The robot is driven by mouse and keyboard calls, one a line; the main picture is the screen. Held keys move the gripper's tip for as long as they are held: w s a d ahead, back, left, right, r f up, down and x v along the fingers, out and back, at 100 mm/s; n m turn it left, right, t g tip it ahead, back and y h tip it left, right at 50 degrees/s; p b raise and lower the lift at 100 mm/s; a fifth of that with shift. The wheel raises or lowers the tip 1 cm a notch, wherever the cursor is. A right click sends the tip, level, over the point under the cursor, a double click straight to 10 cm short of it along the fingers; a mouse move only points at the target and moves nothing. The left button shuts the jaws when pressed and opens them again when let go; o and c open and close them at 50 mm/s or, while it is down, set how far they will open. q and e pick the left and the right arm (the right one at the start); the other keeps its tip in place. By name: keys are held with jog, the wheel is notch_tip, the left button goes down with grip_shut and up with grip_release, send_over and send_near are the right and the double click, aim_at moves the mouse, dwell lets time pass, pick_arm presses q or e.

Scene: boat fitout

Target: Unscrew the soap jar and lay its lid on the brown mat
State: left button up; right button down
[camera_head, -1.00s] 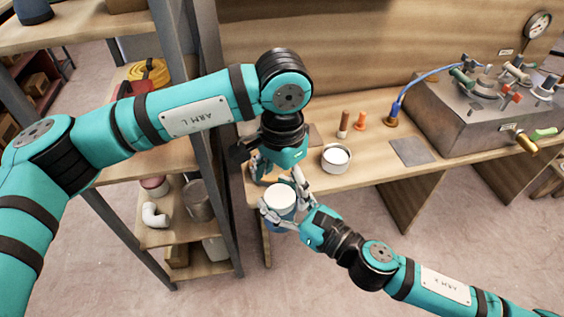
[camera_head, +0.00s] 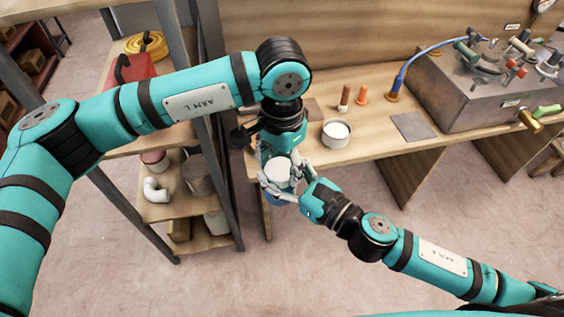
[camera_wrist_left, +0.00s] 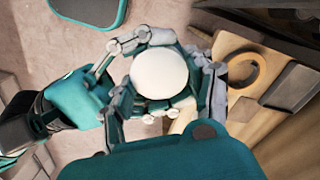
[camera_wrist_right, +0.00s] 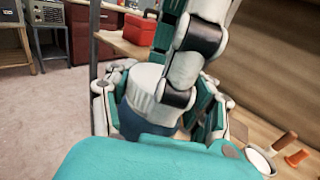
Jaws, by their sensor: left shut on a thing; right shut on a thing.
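The soap jar has a blue body (camera_head: 280,198) and a white lid (camera_head: 278,174). It is held upright in the air in front of the bench. My right gripper (camera_head: 288,190) is shut around the blue body. My left gripper (camera_head: 279,168) comes from above and is shut on the white lid, which also shows in the left wrist view (camera_wrist_left: 160,73) and the right wrist view (camera_wrist_right: 148,90). The lid sits on the body with no gap that I can see. A brown patch (camera_head: 313,112) behind my left gripper may be the brown mat, mostly hidden.
On the bench stand a white-filled round dish (camera_head: 336,134), a brown-red bottle (camera_head: 344,97) and an orange one (camera_head: 362,95). A grey mat (camera_head: 413,126) lies bare to their right, beside a metal valve box (camera_head: 470,90). A shelf rack (camera_head: 225,150) stands close left of the jar.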

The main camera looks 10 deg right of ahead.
pick_arm(q)
jog(key=shift+s+d, duration=0.1)
jog(key=shift+c, duration=1.1)
jog(key=n, duration=0.3)
jog(key=o, duration=1.3)
notch_tip(320, 180, up, 4)
jog(key=shift+r, duration=0.35)
jog(key=shift+c, duration=0.8)
notch_tip(320, 180, up, 7)
jog(key=shift+f+m, duration=0.1)
jog(key=shift+m, duration=1)
jog(key=shift+c, duration=1)
notch_tip(320, 180, down, 12)
jog(key=shift+r, duration=0.15)
jog(key=shift+c, duration=0.4)
